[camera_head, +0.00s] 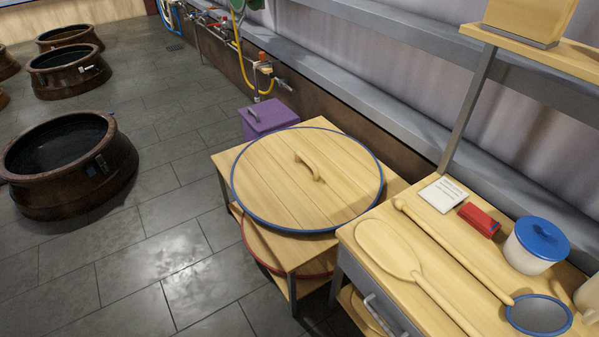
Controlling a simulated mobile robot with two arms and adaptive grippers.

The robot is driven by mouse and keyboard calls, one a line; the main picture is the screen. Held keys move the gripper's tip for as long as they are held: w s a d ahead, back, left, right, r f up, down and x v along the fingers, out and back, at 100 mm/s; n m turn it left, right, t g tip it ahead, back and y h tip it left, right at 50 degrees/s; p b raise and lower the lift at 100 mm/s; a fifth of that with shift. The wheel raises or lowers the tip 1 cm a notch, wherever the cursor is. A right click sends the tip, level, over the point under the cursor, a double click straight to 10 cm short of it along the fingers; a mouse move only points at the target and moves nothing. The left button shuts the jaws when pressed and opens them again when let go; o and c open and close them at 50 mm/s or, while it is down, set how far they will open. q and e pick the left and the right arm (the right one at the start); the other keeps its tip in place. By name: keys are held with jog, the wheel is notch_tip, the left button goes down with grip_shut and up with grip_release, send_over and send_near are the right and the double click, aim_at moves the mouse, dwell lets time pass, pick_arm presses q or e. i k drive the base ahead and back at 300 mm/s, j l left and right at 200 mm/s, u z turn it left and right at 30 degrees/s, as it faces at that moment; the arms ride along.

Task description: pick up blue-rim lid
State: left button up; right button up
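The blue-rim lid (275,190) is a large round wooden lid with plank lines and a thin blue edge. It lies flat on top of a low wooden stand (222,158) and overhangs its front edge a little. A curved wooden handle (308,166) stands up near its middle. A red-rimmed lid (262,252) lies on the shelf below, partly hidden. Neither of my grippers shows in the head view.
A wooden counter (357,262) at right holds a paddle (388,247), a red object (479,220), a blue-lidded white tub (535,245) and a bowl (538,315). A purple box (270,118) stands behind the stand. Brown jars (70,185) are sunk at left; tiled floor between is clear.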

aim_at(301, 181)
jog(key=i+j, duration=0.25)
jog(key=j, duration=0.15)
jog(key=i+j+z, duration=0.1)
jog(key=i+j, duration=0.15)
jog(key=j, duration=0.2)
jog(key=i+j, duration=0.25)
jog(key=j, duration=0.15)
